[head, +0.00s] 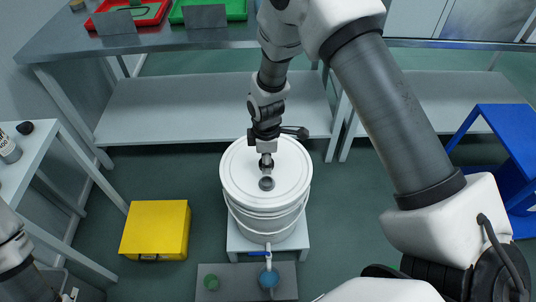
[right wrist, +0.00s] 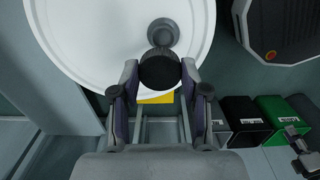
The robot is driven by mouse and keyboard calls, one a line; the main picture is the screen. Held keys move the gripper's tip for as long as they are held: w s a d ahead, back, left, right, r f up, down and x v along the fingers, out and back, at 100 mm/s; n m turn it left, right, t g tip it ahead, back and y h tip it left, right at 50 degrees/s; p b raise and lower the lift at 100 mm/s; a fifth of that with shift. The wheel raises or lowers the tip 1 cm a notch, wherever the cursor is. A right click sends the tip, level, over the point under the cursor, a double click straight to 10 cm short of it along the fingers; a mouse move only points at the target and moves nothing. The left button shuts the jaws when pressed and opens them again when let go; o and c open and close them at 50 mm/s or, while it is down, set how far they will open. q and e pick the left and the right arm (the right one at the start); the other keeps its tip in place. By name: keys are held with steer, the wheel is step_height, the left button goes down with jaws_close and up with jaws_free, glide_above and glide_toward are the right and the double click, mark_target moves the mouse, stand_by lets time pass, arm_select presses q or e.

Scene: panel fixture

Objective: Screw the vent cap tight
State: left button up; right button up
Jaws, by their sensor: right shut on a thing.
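A white round drum (head: 265,222) with a white lid (head: 240,172) stands in the middle of the head view. A grey round vent fitting (head: 266,184) sits on the lid; it also shows in the right wrist view (right wrist: 163,31). My right gripper (head: 266,160) points down over the lid. It is shut on the black vent cap (right wrist: 160,70), which sits between its fingertips. In the right wrist view the cap overlaps the near edge of the fitting. I cannot tell whether they touch. My left arm shows only at the lower left edge; its gripper is not clearly visible.
The drum rests on a low white stand (head: 298,240). A yellow box (head: 155,230) is on the floor to its left. A grey panel with a green and a blue round part (head: 269,281) lies in front. A workbench (head: 160,38) with red and green trays stands behind.

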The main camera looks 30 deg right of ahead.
steer(key=shift+s+r, duration=0.15)
steer(key=shift+s, duration=0.05)
steer(key=shift+w+a+f, duration=0.1)
steer(key=shift+f, duration=0.15)
steer(key=shift+r, duration=0.15)
steer(key=shift+p, duration=0.35)
step_height(320, 180, down, 6)
steer(key=b, duration=0.3)
steer(key=shift+r, duration=0.15)
steer(key=shift+f, duration=0.2)
